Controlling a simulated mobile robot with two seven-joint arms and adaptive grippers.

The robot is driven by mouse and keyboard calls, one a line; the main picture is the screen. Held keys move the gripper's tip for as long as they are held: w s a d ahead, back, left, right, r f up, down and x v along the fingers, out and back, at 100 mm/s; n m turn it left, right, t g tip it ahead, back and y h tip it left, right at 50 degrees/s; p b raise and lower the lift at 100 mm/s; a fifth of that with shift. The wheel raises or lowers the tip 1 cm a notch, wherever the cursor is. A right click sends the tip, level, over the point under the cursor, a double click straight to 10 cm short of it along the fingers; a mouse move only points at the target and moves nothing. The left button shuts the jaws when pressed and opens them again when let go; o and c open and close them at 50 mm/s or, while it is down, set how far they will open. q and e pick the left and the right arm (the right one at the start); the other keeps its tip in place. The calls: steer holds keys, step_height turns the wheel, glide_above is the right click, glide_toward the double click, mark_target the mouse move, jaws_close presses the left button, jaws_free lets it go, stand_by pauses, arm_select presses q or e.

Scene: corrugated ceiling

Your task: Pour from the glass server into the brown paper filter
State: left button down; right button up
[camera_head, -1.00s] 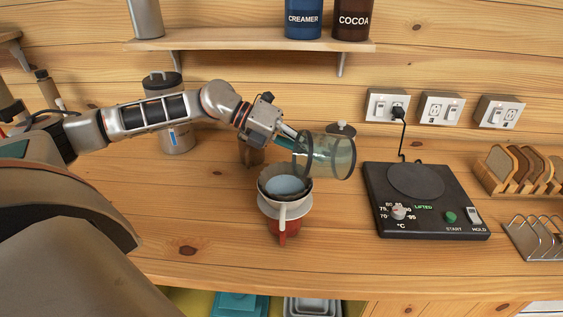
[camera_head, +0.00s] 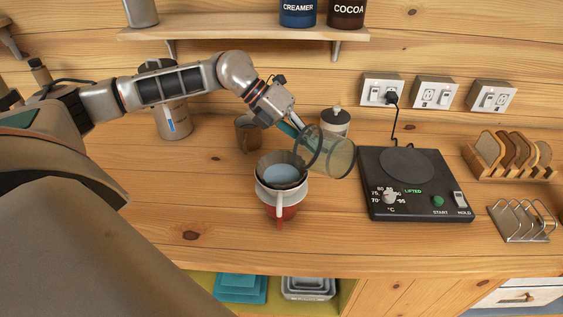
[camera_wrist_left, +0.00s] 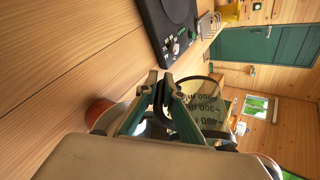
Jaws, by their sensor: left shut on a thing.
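The left wrist view shows the fingers (camera_wrist_left: 163,97) closed around the handle, with volume marks on the glass (camera_wrist_left: 208,108) behind. The brown paper filter (camera_head: 281,160) sits in a white dripper (camera_head: 282,192) on a red mug (camera_head: 285,212). Pale bluish liquid shows inside the filter. No stream is clearly visible. My right gripper is out of view.
A black hot plate (camera_head: 414,205) reading "LIFTED" stands right of the dripper, plugged in by a cord. A toast rack (camera_head: 522,221) and bread slices (camera_head: 510,153) are farther right. A brown cup (camera_head: 247,132) and lidded jar (camera_head: 335,121) stand behind.

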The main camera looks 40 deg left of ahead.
arm_select(q)
steer(key=shift+s+a+f+g+y, duration=0.15)
steer(key=shift+s+g+y, duration=0.1)
steer(key=shift+g+y, duration=0.3)
steer(key=shift+s+f+g+y, duration=0.2)
steer(key=shift+g+y, duration=0.15)
steer(key=shift+y, duration=0.3)
steer(key=shift+a+r+g+y, duration=0.1)
steer(key=shift+r+g+y, duration=0.1)
steer(key=shift+g+y, duration=0.4)
steer(key=shift+y, duration=0.3)
steer(key=shift+w+d+f+g+y, duration=0.2)
steer(key=shift+w+f+g+y, duration=0.05)
steer(key=shift+f+g+y, duration=0.3)
steer(key=shift+w+d+r+g+y, duration=0.15)
steer(key=shift+w+r+g+y, duration=0.1)
steer(key=shift+w+g+y, duration=0.3)
steer(key=w+g+y, duration=0.1)
steer(key=r+g+y, duration=0.1)
steer(key=y, duration=0.1)
steer(key=shift+w+a+r, duration=0.1)
steer(key=shift+w+a, duration=0.1)
steer(key=shift+w, duration=0.15)
